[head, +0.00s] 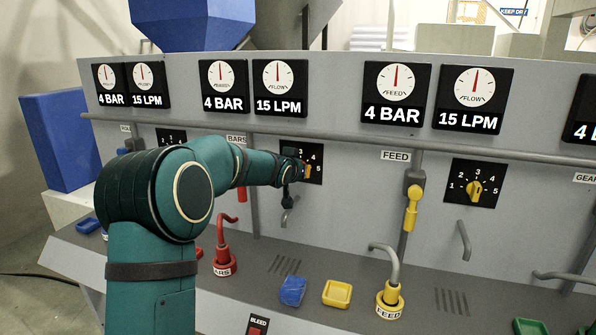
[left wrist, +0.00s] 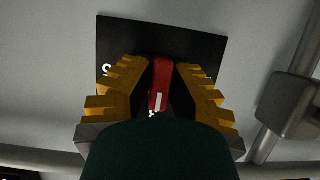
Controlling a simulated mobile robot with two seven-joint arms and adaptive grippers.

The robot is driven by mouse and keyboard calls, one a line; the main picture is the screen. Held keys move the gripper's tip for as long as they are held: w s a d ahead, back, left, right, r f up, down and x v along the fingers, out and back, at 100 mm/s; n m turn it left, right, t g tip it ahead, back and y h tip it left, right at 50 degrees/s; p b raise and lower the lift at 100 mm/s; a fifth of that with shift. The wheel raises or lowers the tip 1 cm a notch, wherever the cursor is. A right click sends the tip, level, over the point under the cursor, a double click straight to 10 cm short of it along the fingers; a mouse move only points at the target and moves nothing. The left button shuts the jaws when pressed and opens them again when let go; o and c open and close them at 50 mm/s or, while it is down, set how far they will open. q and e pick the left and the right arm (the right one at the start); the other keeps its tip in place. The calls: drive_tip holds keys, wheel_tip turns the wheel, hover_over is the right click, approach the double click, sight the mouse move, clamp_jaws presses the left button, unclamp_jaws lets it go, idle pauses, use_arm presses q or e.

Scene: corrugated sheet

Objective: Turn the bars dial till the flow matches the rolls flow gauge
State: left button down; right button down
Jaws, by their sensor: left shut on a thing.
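The bars dial has a red knob (left wrist: 160,80) with a white mark, on a black plate (left wrist: 210,47). My left gripper (left wrist: 161,66) has its yellow fingers on both sides of this knob and is shut on it. In the head view the left gripper (head: 304,172) reaches the bars dial plate (head: 316,162), hiding the knob; numbers 3, 4 and 5 show. The bars flow gauge (head: 280,88) reads 15 LPM, needle up. The flow gauge at far left (head: 147,85), apparently the rolls one, also reads 15 LPM, needle up. My right gripper is not in view.
A grey rail (head: 340,134) runs above the dials. The feed dial (head: 475,187) has a yellow knob.

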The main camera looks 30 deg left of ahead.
use_arm(q)
drive_tip(key=c, duration=0.9)
unclamp_jaws()
drive_tip(key=shift+w, duration=0.1)
drive_tip(key=shift+c, duration=0.2)
drive_tip(key=v, duration=0.7)
drive_tip(key=shift+s, duration=0.3)
drive_tip(key=shift+d, duration=0.1)
